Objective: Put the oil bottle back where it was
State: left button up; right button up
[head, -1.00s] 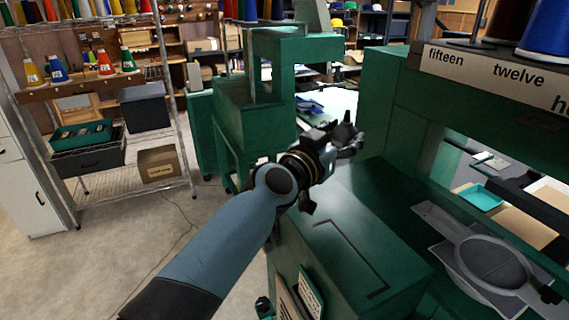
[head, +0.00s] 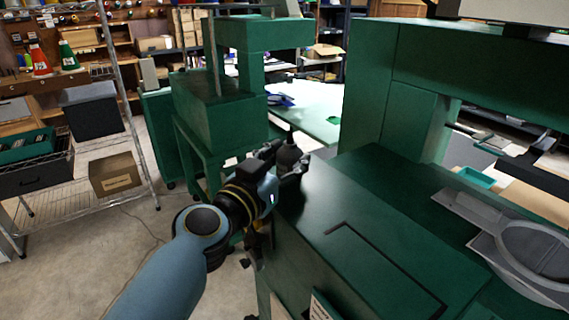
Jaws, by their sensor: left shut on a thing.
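My left gripper (head: 288,160) is beside the near left edge of the green machine's flat top (head: 335,215). Its dark fingers are shut on a small dark thing that I take to be the oil bottle, mostly hidden by the fingers and wrist. I cannot tell whether the bottle touches the machine top. My right gripper is not in view.
A grey hoop frame (head: 530,250) lies on the machine at the right. A second green machine (head: 215,100) stands behind my gripper, and a pale table (head: 310,110) beyond it. A wire shelf with bins (head: 95,115) stands left.

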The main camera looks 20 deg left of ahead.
pick_arm(q)
jog(key=shift+s+r, duration=0.15)
jog(key=shift+s, duration=0.1)
jog(key=o, duration=0.8)
jog(key=shift+w+f, duration=0.1)
jog(key=shift+f, duration=0.1)
jog(key=o, duration=0.4)
jog(key=shift+r, duration=0.1)
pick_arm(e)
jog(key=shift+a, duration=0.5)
pick_arm(q)
jog(key=shift+r, duration=0.15)
jog(key=s+b, duration=0.1)
jog(key=s, duration=0.3)
jog(key=s+a+b, duration=0.1)
jog(key=s, duration=0.3)
jog(key=s+a+b, duration=0.1)
jog(key=s+b, duration=0.1)
jog(key=s, duration=0.1)
jog(key=shift+s+a, duration=0.1)
jog(key=shift+s, duration=0.3)
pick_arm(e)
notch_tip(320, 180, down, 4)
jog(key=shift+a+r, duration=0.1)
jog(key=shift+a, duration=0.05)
